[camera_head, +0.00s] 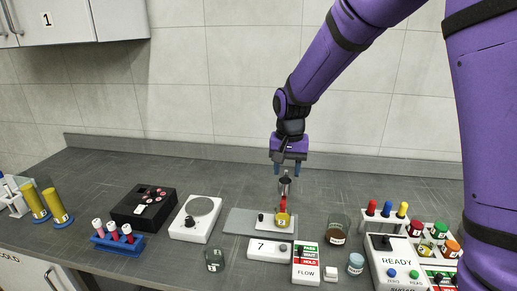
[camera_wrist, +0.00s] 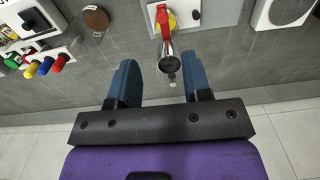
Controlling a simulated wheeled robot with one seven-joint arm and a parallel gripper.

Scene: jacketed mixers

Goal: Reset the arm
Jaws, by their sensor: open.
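My gripper (camera_head: 289,168) is open and empty. It points down at the end of my purple arm, above the back part of the bench. In the wrist view my two blue fingers (camera_wrist: 157,88) are spread apart.
The mixer stands at a grey plate (camera_head: 240,222). A white stirrer plate (camera_head: 196,219), a black box (camera_head: 144,207) and a blue tube rack (camera_head: 117,242) are left. The back strip of bench is clear.

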